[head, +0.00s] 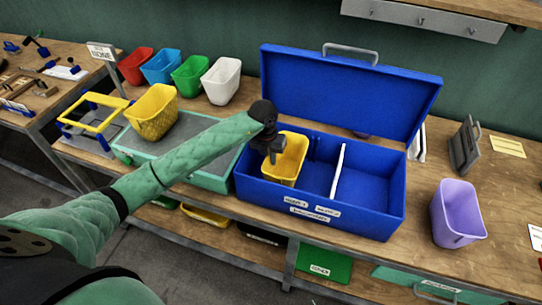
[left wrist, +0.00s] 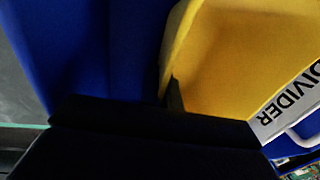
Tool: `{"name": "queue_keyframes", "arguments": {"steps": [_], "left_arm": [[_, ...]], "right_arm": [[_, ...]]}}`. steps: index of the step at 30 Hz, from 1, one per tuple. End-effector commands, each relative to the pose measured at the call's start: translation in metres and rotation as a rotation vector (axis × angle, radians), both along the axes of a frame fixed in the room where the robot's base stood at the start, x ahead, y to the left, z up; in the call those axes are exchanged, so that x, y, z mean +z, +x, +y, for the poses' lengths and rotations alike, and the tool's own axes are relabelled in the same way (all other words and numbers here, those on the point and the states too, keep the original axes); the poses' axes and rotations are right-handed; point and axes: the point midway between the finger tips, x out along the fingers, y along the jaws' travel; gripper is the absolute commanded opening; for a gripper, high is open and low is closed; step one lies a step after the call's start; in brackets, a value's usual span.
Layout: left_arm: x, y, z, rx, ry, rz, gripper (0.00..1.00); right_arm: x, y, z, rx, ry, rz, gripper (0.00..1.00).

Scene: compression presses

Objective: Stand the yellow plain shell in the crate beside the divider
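The yellow plain shell (head: 290,161) is inside the blue crate (head: 320,219), in the compartment left of the white divider (head: 338,170). It looks roughly upright, with its open top facing up; its base is hidden by the crate's front wall. My left gripper (head: 273,156) is at the shell's left rim and appears shut on that wall. In the left wrist view a dark fingertip (left wrist: 175,97) lies against the inside of the yellow shell (left wrist: 240,60); the other finger is hidden. The divider, lettered DIVIDER (left wrist: 290,105), shows just beyond the shell. My right gripper is out of view.
The crate's lid (head: 345,95) stands open behind it. A yellow textured basket (head: 152,112) sits on a green-edged tray (head: 205,178) to the left. Red, blue, green and white bins line the back. A purple bin (head: 458,213) stands right of the crate. The right compartment (head: 372,190) is empty.

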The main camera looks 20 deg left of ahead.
Motion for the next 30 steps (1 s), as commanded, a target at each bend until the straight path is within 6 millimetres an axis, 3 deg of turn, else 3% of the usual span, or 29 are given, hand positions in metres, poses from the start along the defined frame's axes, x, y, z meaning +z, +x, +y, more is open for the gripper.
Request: {"name": "queue_keyframes", "arguments": {"steps": [16,18,20,30], "left_arm": [[-0.0059,0.0002,0.0002,0.000,0.000,-0.001,0.00],[-0.0052,0.0002,0.0002,0.000,0.000,-0.001,0.18],[-0.0052,0.0001,0.0002,0.000,0.000,-0.001,0.26],[-0.0034,0.0001,0.0003,0.000,0.000,0.000,0.26]], "right_arm": [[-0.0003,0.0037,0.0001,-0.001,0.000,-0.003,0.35],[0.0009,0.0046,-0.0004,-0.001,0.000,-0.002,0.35],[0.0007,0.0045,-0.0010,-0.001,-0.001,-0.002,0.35],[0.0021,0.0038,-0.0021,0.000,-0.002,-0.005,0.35]]}}
